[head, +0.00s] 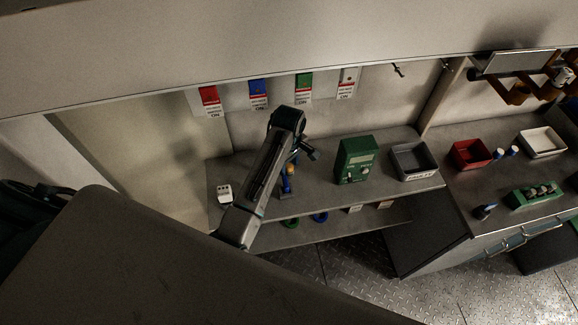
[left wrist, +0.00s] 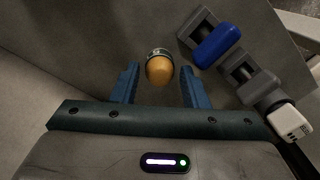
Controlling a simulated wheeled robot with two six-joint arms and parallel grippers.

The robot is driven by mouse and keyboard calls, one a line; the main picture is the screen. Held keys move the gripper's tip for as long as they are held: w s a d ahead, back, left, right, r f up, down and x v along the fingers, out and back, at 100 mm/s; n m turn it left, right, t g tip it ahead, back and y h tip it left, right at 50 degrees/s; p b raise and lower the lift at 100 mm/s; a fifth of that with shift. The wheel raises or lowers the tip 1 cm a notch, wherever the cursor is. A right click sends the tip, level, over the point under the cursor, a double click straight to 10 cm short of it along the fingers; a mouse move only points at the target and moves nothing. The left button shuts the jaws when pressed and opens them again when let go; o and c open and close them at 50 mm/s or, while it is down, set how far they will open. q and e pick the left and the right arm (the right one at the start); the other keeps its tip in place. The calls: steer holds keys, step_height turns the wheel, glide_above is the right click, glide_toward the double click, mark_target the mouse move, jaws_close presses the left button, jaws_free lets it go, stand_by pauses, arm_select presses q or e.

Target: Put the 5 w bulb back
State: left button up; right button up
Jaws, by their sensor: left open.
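An amber, rounded bulb (left wrist: 160,70) with a dark green band at its far end shows in the left wrist view. It lies between the two blue fingers of my left gripper (left wrist: 160,80), with a gap on both sides. The left gripper is open and grips nothing. In the head view my left gripper (head: 302,149) is over the left shelf, partly hidden by its own arm. No 5 W marking is readable on the bulb, and what lies under it is hidden. My right gripper is not in view.
On the shelf stand a green meter box (head: 355,160) and a grey bin (head: 414,161). A red bin (head: 472,154) and a white bin (head: 541,142) are farther right.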

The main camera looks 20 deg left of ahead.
arm_select(q)
steer(key=shift+f, duration=1.15)
steer(key=c, duration=0.8)
steer(key=shift+w, duration=0.1)
